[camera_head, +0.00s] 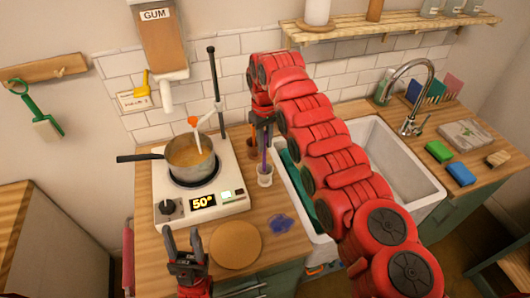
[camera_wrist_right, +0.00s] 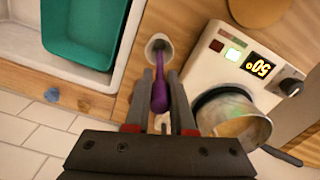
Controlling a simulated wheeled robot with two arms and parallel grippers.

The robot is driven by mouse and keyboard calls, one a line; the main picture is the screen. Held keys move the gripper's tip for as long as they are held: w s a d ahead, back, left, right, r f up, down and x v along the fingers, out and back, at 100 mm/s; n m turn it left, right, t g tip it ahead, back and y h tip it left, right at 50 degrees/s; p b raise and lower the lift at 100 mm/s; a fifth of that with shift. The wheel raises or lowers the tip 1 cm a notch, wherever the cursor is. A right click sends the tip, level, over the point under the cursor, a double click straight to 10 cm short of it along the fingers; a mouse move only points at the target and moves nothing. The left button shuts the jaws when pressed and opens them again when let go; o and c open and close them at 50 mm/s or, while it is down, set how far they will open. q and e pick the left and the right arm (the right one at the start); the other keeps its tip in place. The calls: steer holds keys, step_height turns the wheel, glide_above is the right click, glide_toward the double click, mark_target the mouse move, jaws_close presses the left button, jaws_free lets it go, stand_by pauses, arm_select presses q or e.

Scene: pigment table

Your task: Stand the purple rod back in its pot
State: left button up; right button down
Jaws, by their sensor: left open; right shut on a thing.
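The purple rod (camera_head: 263,157) is held upright by my right gripper (camera_head: 262,120), above the small white pot (camera_head: 265,180) on the counter. In the right wrist view, the purple rod (camera_wrist_right: 160,93) lies between the two fingers of my right gripper (camera_wrist_right: 161,75). Its far end overlaps the mouth of the white pot (camera_wrist_right: 158,42). I cannot tell how deep that end is inside. My left gripper (camera_head: 186,240) is open and empty at the counter's front edge, away from the rod and pot.
A hot plate (camera_head: 225,190) with a saucepan (camera_head: 190,152) stands left of the pot. A sink (camera_head: 365,140) with a green tub (camera_wrist_right: 85,30) is on the other side. A round board (camera_head: 235,243) and a purple splash (camera_head: 281,223) lie in front.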

mark_target(265, 153)
step_height(265, 153, down, 5)
steer(key=shift+s+d+r+p, duration=0.1)
steer(key=shift+r+p, duration=0.05)
steer(key=shift+p, duration=0.9)
steer(key=shift+f+b, duration=0.3)
steer(key=shift+b, duration=0.05)
steer(key=c, duration=0.8)
jaws_free()
steer(key=shift+r, duration=0.1)
steer(key=shift+o, duration=0.2)
steer(key=shift+r, duration=0.1)
